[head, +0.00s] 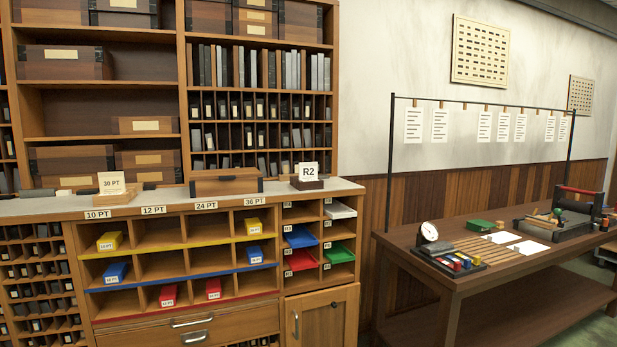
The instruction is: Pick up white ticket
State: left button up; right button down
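A white ticket marked "R2" (308,171) stands upright in a small dark holder (307,184) on the right part of the counter top. A cream card marked "30 PT" (111,182) stands in a wooden holder further left on the same counter. Neither of my grippers shows in the head view.
The counter (230,201) carries a wooden box (226,186) left of the ticket. Below are cubbies with yellow, blue and red blocks, and slots with coloured trays (300,237). A workbench (470,279) with a dial, cards and tools stands at right. Floor between is largely hidden.

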aim_at(307, 171)
jog(key=z, duration=0.35)
jog(key=i, duration=1.15)
jog(key=z, duration=0.2)
